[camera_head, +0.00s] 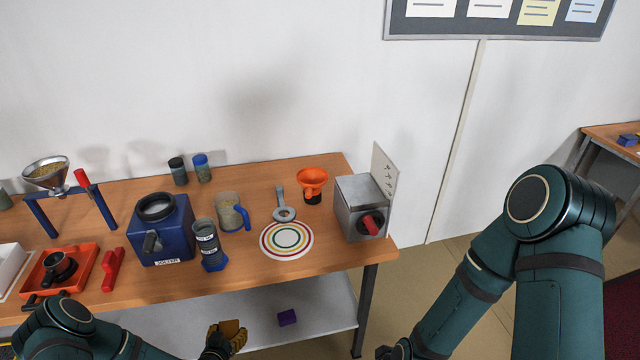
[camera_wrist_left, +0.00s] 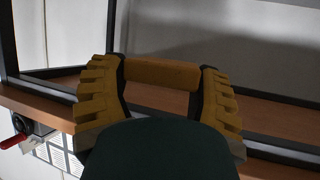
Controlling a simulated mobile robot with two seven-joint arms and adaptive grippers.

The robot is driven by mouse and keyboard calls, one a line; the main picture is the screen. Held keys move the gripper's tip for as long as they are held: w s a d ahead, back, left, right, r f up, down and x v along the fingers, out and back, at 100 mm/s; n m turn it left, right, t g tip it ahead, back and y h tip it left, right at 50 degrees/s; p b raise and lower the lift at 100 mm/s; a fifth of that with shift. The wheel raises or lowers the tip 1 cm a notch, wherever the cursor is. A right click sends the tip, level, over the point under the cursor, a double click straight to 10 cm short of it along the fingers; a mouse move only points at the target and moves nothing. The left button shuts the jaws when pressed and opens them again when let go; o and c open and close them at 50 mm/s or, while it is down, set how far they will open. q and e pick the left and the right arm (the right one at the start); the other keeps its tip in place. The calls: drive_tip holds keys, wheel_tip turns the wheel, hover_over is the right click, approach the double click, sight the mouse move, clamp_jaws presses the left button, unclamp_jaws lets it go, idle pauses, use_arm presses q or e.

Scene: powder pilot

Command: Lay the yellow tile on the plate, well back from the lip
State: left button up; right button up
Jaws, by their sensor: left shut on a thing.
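The yellow tile (camera_head: 230,328) is in my left gripper (camera_head: 226,340), low at the bottom of the head view, in front of the bench's front edge and over the pale lower shelf. In the left wrist view the tile (camera_wrist_left: 162,73) spans between the two ridged yellow fingers of the left gripper (camera_wrist_left: 160,88), which are shut on its ends. A flat white disc with coloured rings (camera_head: 266,240), the most plate-like thing in view, lies on the bench, up and right of the gripper. My right gripper is out of view; only its arm shows.
The wooden bench (camera_head: 320,261) holds a blue jolter box (camera_head: 172,232), a dark cylinder (camera_head: 207,240), a clear jug (camera_head: 228,213), an orange funnel (camera_head: 312,180) and a grey metal box (camera_head: 356,205). A purple block (camera_head: 287,317) lies on the lower shelf (camera_head: 325,300).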

use_arm(q)
drive_tip(key=d+r, duration=0.4)
drive_tip(key=r, duration=0.9)
drive_tip(key=d+r+n+y, duration=0.1)
drive_tip(key=d+r, duration=0.3)
drive_tip(key=r, duration=1)
drive_tip(key=shift+w+d+r, duration=0.25)
drive_tip(key=shift+w, duration=0.15)
drive_tip(key=shift+a, duration=0.1)
